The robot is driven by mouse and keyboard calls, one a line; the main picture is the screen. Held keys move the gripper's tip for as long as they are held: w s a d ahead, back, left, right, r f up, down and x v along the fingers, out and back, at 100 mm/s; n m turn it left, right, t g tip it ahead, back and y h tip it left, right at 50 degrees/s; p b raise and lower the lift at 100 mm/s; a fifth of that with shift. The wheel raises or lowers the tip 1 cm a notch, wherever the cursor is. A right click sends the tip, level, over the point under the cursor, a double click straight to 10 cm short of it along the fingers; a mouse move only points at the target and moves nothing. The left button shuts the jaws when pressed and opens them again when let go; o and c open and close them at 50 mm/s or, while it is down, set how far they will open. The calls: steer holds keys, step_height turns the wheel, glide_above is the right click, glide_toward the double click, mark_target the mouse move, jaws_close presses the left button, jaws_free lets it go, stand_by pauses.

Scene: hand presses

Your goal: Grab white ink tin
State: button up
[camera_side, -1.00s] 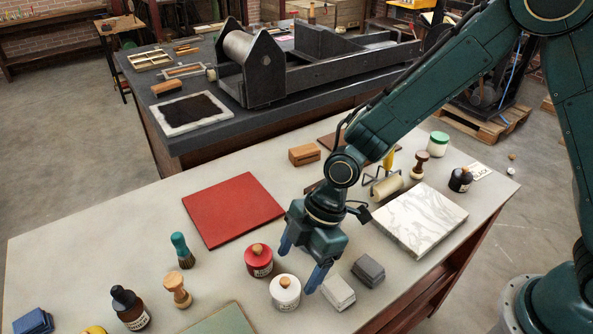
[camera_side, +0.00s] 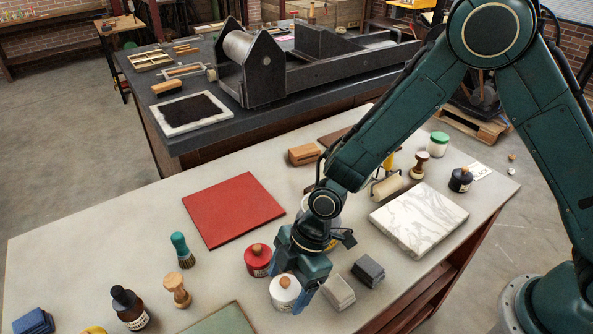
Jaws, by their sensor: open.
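The white ink tin (camera_side: 281,297) stands upright on the pale table, with a round wooden knob on its lid and a dark label on its front. My gripper (camera_side: 287,284) is low over it, pointing down. One blue finger is on the tin's far side, partly hidden behind the red and white tins, and the other is at its right side. The jaws are open. Whether the fingers touch the tin cannot be told from this view.
A red tin (camera_side: 257,266) stands close behind-left of the white one. A pale block (camera_side: 339,292) and a dark grey block (camera_side: 368,271) lie close to the right. A wooden-handled stamp (camera_side: 177,291) and a brown bottle (camera_side: 130,309) stand to the left.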

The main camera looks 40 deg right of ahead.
steer(key=shift+x, duration=0.85)
steer(key=c, duration=1.2)
steer(key=shift+r, duration=0.1)
steer(key=shift+r, duration=0.1)
step_height(320, 180, up, 20)
steer(key=shift+f, duration=0.1)
